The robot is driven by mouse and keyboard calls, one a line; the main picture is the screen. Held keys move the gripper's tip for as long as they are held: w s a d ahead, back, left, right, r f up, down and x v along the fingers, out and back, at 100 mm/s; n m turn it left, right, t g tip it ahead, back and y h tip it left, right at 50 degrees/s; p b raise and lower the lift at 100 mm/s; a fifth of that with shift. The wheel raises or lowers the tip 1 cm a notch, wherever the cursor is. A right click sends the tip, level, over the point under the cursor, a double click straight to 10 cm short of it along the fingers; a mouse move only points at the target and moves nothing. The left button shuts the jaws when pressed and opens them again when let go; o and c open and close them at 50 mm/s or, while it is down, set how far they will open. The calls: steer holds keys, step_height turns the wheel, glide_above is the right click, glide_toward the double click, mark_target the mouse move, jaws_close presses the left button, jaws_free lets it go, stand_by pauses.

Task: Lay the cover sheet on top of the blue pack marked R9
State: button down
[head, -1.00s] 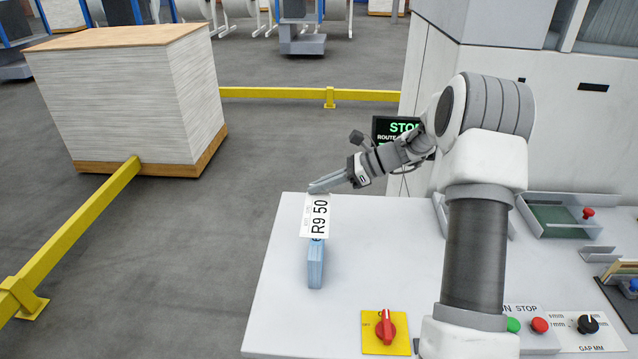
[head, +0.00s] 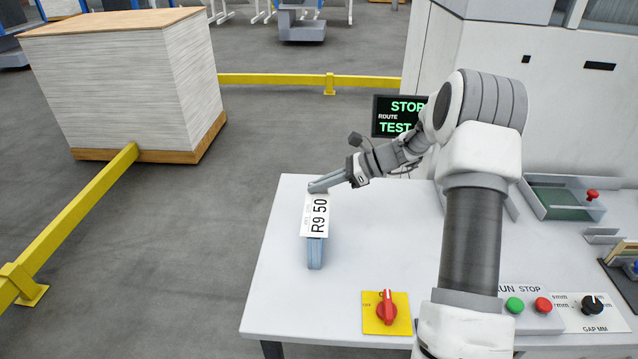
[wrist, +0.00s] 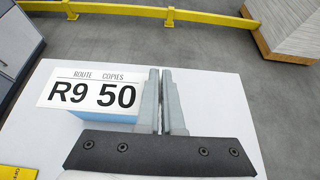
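The white cover sheet (head: 314,216), printed R9 50, hangs at the fingertips of my gripper (head: 318,187). In the wrist view the sheet (wrist: 95,90) reaches left from the fingers (wrist: 161,100), which are close together at its right edge. The blue pack (head: 316,254) stands on the white table, directly beneath the sheet. Only its near side shows in the head view, and a blue strip (wrist: 100,117) shows under the sheet in the wrist view. The sheet hides the pack's top and any mark there. I cannot tell whether sheet and pack touch.
The white table (head: 285,290) is bare around the pack. A red knob on a yellow plate (head: 372,323) sits near the front edge. A screen (head: 388,128) stands behind the table. A green-bottomed tray (head: 545,212) and a control panel are at right.

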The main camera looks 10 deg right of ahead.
steer(key=shift+f, duration=0.35)
stand_by(0.3)
steer(key=c, duration=1)
jaws_free()
steer(key=shift+d, duration=0.1)
